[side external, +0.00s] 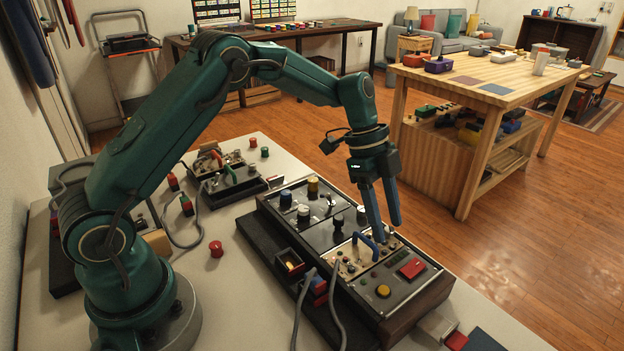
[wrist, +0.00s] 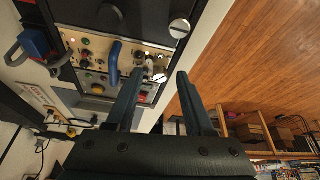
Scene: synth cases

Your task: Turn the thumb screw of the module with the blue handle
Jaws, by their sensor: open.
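The module with the blue handle is a cream panel (side external: 350,264) set in the dark console, and it also shows in the wrist view (wrist: 75,38). Its blue handle (wrist: 114,62) stands up from the panel, left of my fingers. A silver round screw head (wrist: 160,77) shows at the panel's right edge, between my fingertips in the picture; in the side view I cannot make it out. My gripper (side external: 387,231) is open and empty, fingers pointing down at the panel's far end. In the wrist view its fingers (wrist: 161,73) straddle the screw head; contact cannot be told.
The console has black panels with knobs, and a front panel with a red block (side external: 412,268) and yellow button (side external: 384,291). Grey cables (side external: 337,310) run beside it. Another slotted silver screw (wrist: 180,28) sits on the neighbouring black panel. A wooden table (side external: 490,85) stands beyond.

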